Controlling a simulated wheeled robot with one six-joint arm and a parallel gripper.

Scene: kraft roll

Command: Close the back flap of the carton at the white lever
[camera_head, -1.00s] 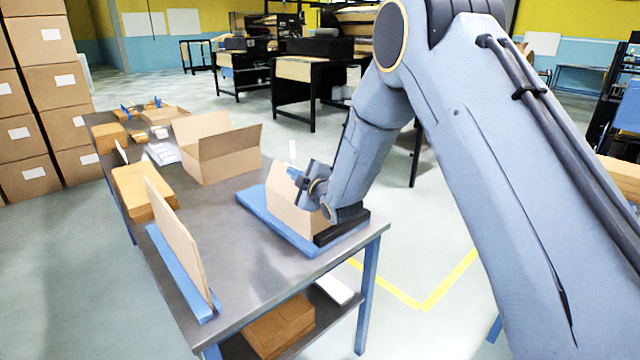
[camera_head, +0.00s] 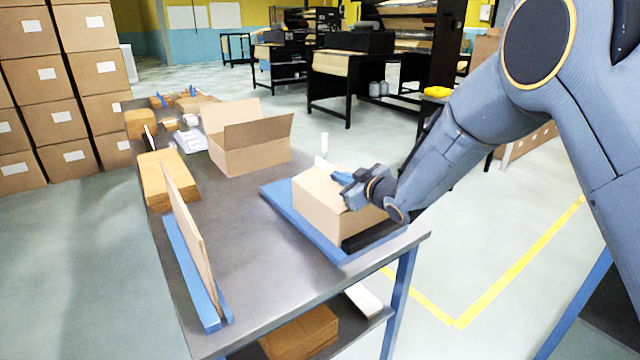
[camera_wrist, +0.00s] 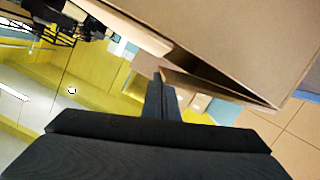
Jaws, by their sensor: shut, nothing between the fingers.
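The brown carton (camera_head: 318,212) sits on a blue board (camera_head: 290,221) at the near right end of the table. The white lever (camera_head: 324,144) stands upright behind it. A cardboard panel lies over part of the carton's top; I cannot tell which flap it is or if it is flat. My gripper (camera_head: 343,181) is shut and empty, at the carton's upper right edge. In the wrist view its fingers (camera_wrist: 161,92) point at a brown cardboard panel (camera_wrist: 245,40) with a dark gap under its edge. Contact is unclear.
A larger open box (camera_head: 245,150) stands farther back on the table (camera_head: 265,265). A cardboard sheet (camera_head: 190,232) stands in a blue holder at the left, near a stack of flat cardboard (camera_head: 165,175). The table's middle is bare.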

